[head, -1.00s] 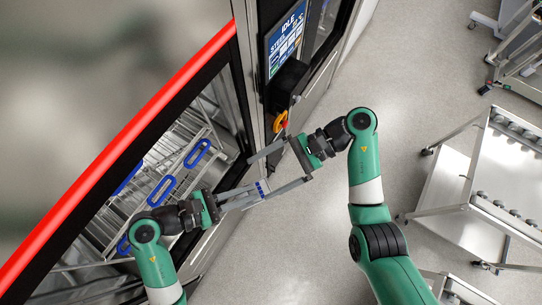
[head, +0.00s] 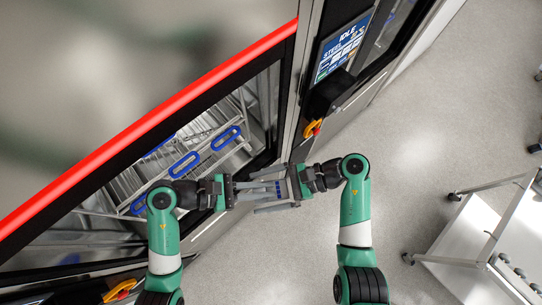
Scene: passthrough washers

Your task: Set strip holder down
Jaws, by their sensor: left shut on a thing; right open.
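The strip holder (head: 272,190) is a small pale piece with blue marks, seen between my two grippers in the head view. My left gripper (head: 262,192) is shut on it and holds it in the air in front of the washer. My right gripper (head: 275,193) is open, facing the left one from the right, with its fingers on either side of the holder's area. The fingers overlap in the picture, so I cannot tell whether the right fingers touch the holder.
The washer's window (head: 200,150) shows racks with blue handles (head: 185,165) inside. A wheeled cart (head: 480,235) stands at right. The floor (head: 440,120) between is clear.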

